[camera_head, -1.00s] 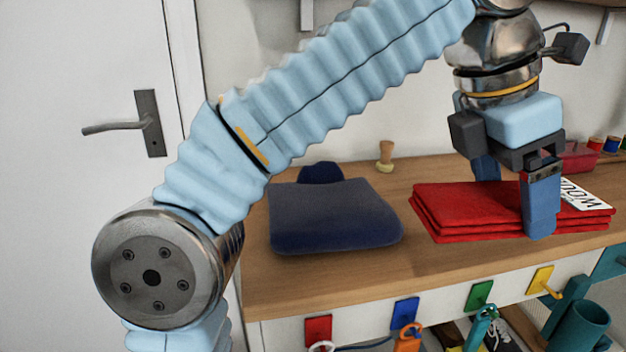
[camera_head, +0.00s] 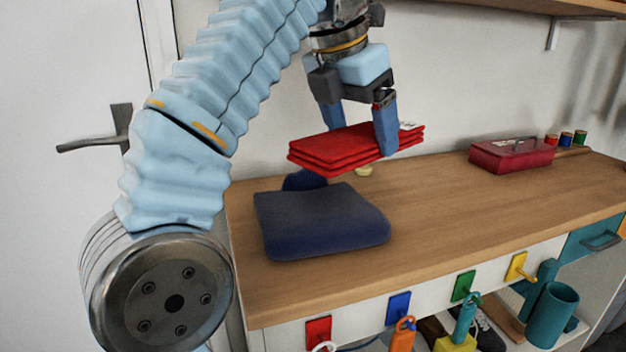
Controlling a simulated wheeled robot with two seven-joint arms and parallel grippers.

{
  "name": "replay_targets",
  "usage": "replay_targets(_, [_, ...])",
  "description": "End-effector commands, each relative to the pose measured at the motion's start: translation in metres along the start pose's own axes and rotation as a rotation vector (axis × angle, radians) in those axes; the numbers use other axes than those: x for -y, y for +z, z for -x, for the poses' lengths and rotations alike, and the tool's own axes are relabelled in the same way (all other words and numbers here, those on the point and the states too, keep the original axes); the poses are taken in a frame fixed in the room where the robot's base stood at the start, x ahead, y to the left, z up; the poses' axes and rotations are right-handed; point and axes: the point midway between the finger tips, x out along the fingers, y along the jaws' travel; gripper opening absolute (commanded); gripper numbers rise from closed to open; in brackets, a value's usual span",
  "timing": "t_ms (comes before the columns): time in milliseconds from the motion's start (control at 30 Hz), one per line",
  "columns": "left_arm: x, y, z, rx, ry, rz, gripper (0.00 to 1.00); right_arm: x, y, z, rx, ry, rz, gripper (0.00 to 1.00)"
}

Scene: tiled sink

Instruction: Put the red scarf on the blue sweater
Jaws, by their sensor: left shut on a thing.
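The red scarf (camera_head: 335,148) is a folded, layered stack in the head view. My left gripper (camera_head: 358,135) is shut on it, one finger on the near side and the other behind. The scarf hangs in the air above the back right part of the blue sweater, slightly tilted. The blue sweater (camera_head: 322,222) lies folded on the left end of the wooden counter, with a darker rolled part behind it that the scarf partly hides. My right gripper is out of view.
The wooden counter (camera_head: 470,205) is clear to the right of the sweater. A dark red box (camera_head: 511,154) and several thread spools (camera_head: 566,139) stand at the back right. Coloured hooks, including a yellow one (camera_head: 516,267), line the front edge. A door handle (camera_head: 95,140) is at the left.

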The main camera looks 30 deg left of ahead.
Motion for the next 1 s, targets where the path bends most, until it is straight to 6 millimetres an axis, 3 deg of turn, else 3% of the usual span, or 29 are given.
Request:
replay_targets(433, [-0.046,-0.003,-0.021,0.000,0.003,0.005,0.50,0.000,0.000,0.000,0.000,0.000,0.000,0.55])
replay_targets(700, [-0.091,-0.013,-0.062,-0.001,0.001,0.002,0.50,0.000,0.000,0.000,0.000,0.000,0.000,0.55])
replay_targets(1000, [-0.111,-0.020,-0.086,0.000,0.000,0.000,0.50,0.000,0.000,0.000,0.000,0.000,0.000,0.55])
